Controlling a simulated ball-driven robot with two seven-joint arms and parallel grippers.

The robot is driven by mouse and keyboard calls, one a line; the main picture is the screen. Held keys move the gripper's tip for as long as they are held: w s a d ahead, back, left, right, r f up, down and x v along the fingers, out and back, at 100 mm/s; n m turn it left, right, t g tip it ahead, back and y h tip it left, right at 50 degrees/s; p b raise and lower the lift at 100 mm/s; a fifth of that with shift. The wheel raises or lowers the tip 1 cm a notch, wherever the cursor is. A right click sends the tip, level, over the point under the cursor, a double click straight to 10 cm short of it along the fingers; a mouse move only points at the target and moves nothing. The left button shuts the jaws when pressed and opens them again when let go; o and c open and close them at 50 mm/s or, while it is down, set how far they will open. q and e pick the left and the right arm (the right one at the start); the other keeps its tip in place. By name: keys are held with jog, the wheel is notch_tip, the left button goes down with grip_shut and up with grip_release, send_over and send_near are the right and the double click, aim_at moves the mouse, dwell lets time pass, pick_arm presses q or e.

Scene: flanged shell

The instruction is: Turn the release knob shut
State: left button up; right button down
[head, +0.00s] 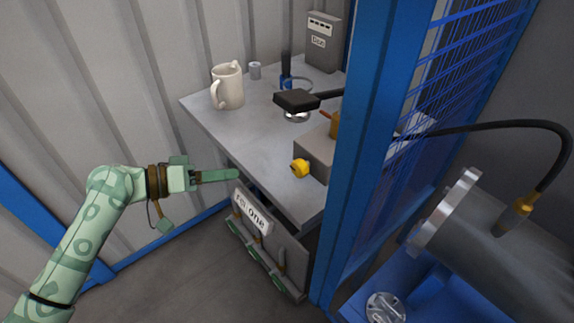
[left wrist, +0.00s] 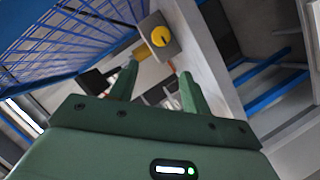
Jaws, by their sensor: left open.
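A yellow knob (head: 299,168) sits on the front face of a small grey box (head: 315,152) at the table's near edge, left of the blue post. In the left wrist view the knob (left wrist: 160,37) shows from the front, round, with a small dark mark on it; which setting the mark stands for I cannot tell. My left gripper (head: 200,200) is open and empty, left of the knob and apart from it. In the left wrist view its fingertips (left wrist: 160,72) are spread below the knob in the picture. My right gripper is not in view.
The grey table (head: 250,133) holds a cream mug (head: 228,87) and a black-headed tool (head: 296,99). A blue post (head: 365,150) with mesh stands right of the knob. A sign panel (head: 252,212) hangs below the table edge. A flanged shell (head: 448,212) and black hose (head: 545,124) are right.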

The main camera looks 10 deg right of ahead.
aim_at(294, 168)
pick_arm(q)
jog(key=b+x, duration=0.2)
jog(key=x, duration=0.5)
jog(key=b+x, duration=0.2)
jog(key=x, duration=0.5)
jog(key=shift+w+d+f, duration=0.15)
jog(key=shift+d+f, duration=0.1)
jog(key=shift+f, duration=0.05)
jog(key=shift+w+d, duration=0.15)
jog(key=shift+d, duration=0.35)
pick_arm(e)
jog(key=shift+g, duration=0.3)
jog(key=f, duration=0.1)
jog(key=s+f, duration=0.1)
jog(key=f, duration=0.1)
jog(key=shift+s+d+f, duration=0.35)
pick_arm(q)
jog(key=c, duration=0.7)
